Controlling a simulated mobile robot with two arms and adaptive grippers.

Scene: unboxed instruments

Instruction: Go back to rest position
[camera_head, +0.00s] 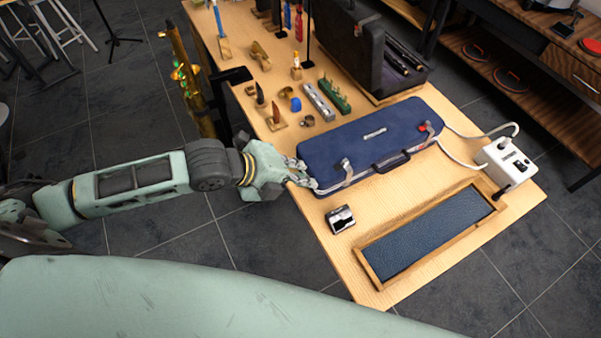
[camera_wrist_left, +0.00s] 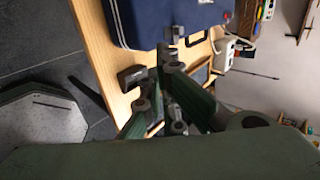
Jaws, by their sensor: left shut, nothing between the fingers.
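My left gripper (camera_head: 301,174) is shut and empty at the left edge of the wooden table (camera_head: 440,215). Its fingertips are close to the left end of a closed blue instrument case (camera_head: 350,140); I cannot tell whether they touch it. In the left wrist view the fingers (camera_wrist_left: 168,62) are together in front of the blue case (camera_wrist_left: 150,22), near its silver latch. The case has a dark handle and metal latches on its front side. My right gripper is not in view.
A small silver-and-black object (camera_head: 340,219) and a wooden tray with a dark blue inlay (camera_head: 372,268) lie in front of the case. A white box with cables (camera_head: 506,160) stands at right. An open dark case (camera_head: 348,45) and a brass saxophone (camera_head: 187,80) are farther back.

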